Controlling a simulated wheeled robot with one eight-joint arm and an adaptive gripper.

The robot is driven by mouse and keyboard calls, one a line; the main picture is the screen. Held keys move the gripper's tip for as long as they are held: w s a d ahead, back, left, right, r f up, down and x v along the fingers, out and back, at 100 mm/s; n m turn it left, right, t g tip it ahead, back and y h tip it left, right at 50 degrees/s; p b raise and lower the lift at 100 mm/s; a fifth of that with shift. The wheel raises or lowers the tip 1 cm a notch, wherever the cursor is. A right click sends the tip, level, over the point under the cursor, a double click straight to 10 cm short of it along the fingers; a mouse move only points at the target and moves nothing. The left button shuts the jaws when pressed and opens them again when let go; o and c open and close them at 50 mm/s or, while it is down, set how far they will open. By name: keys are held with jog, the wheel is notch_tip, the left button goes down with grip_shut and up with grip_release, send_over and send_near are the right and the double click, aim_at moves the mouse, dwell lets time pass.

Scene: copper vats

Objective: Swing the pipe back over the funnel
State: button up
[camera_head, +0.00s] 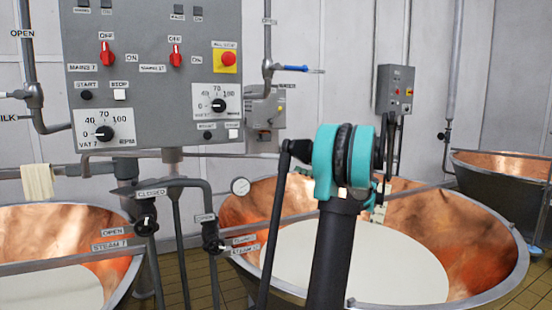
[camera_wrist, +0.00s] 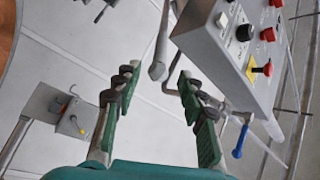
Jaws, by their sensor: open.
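My gripper (camera_wrist: 156,76) is open, its two green-padded fingers apart in the wrist view. A grey pipe end (camera_wrist: 158,60) shows in the gap between the fingertips; I cannot tell its distance or whether it touches them. In the head view my teal wrist hides most of the gripper, over the middle copper vat. A vertical pipe (camera_head: 267,35) with a blue-handled valve (camera_head: 295,68) comes down right of the large panel. The blue handle also shows in the wrist view (camera_wrist: 239,143). I cannot make out a funnel in either view.
The middle copper vat (camera_head: 490,235) holds white liquid; another vat (camera_head: 60,220) stands at left and a third (camera_head: 500,170) at far right. The large control panel (camera_head: 150,70) and its bent pipes stand left of my arm. A small grey box (camera_head: 396,88) hangs behind.

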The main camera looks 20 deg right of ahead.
aim_at(275, 157)
jog(key=x, duration=1.1)
jog(key=shift+w+a, duration=0.2)
jog(key=shift+a, duration=0.05)
grip_shut()
